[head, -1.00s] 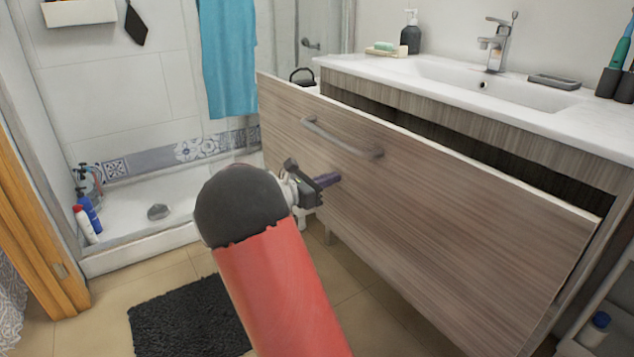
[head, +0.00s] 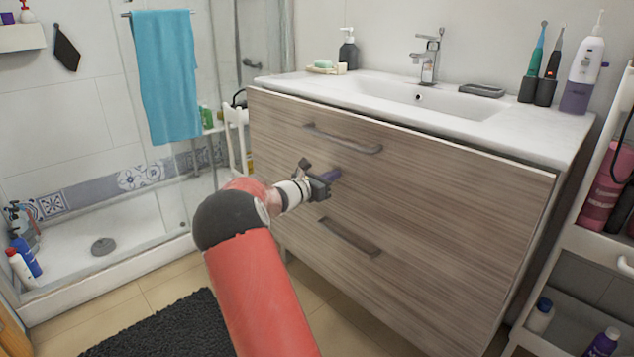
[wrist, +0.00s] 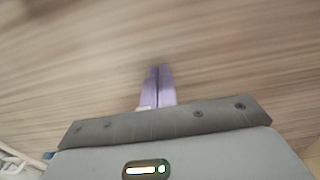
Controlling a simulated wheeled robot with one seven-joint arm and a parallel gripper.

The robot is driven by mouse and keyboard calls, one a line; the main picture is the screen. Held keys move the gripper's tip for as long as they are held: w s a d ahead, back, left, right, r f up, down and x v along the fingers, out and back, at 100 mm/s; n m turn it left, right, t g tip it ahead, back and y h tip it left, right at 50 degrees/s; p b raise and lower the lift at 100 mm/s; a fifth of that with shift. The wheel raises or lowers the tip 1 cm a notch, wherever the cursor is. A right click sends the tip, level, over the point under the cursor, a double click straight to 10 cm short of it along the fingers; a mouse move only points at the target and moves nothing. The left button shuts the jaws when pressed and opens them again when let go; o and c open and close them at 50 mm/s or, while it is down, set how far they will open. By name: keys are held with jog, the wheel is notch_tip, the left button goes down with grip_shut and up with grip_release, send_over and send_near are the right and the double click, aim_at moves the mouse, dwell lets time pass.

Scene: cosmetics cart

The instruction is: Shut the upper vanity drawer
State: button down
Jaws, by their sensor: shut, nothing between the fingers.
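The upper vanity drawer (head: 440,190) has a brown wood-grain front with a grey bar handle (head: 342,143) near its top.
A lower handle (head: 348,237) is on the front below my gripper. The countertop (head: 350,95) holds a sink, a soap dispenser (head: 348,50) and toothbrushes. A white cart (head: 590,245) with bottles stands close at the right. A dark mat (head: 165,325) lies on the floor.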

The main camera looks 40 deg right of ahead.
aim_at(344, 168)
jog(key=d, duration=0.5)
jog(key=shift+w+d, duration=0.1)
jog(key=shift+d, duration=0.25)
jog(key=shift+r, duration=0.15)
jog(key=shift+d+r, duration=0.1)
jog(key=shift+r, duration=0.1)
jog(key=shift+p, duration=0.3)
jog(key=shift+a+f, duration=0.1)
jog(key=shift+a, duration=0.15)
jog(key=a, duration=1.4)
jog(key=shift+s+f+b, duration=0.2)
jog(key=shift+s+b, duration=0.05)
jog(key=shift+b, duration=0.1)
